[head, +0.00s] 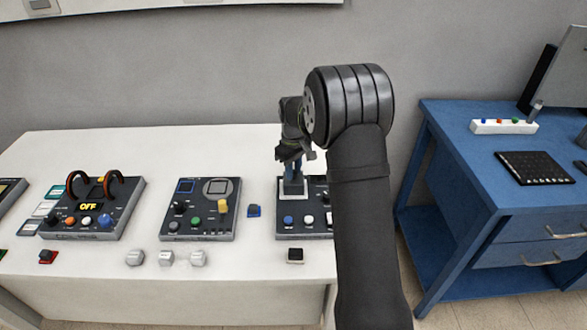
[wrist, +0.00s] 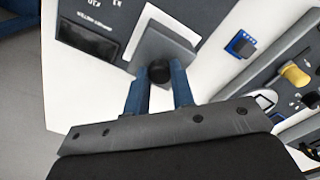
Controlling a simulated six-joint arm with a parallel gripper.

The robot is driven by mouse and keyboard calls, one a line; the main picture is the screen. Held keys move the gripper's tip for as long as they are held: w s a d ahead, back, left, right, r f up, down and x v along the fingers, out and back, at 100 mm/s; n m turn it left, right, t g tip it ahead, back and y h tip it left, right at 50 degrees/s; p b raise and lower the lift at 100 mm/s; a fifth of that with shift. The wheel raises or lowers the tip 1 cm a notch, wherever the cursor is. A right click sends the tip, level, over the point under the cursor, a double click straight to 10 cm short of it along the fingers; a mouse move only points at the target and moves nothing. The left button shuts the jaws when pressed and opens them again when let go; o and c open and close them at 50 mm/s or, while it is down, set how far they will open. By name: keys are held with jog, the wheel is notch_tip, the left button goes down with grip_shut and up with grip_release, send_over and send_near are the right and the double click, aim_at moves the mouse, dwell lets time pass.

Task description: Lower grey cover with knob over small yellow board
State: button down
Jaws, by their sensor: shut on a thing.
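My gripper (head: 292,170) is over the right-hand dark panel, its fingers pointing down. In the wrist view, its two blue fingers (wrist: 159,95) are shut on the black knob (wrist: 159,71) of the grey square cover (wrist: 180,52). The cover also shows in the head view (head: 293,187), over a white square (head: 298,208) on the panel. In the wrist view the cover looks turned relative to the white square's edges. I cannot tell whether it touches the panel. No small yellow board is visible; whatever lies under the cover is hidden.
The right-hand panel (head: 285,234) carries blue and white buttons, and my arm hides its right side. A small blue part (head: 254,211) lies left of it. A middle panel (head: 200,229) stands further left. A small dark block (head: 295,256) sits in front.

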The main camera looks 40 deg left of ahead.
jog(key=shift+f, duration=0.1)
dwell(0.3)
jog(key=c, duration=0.7)
grip_release()
jog(key=shift+o, duration=0.2)
jog(key=shift+r, duration=3.55)
notch_tip(320, 180, down, 7)
jog(key=shift+r, duration=0.15)
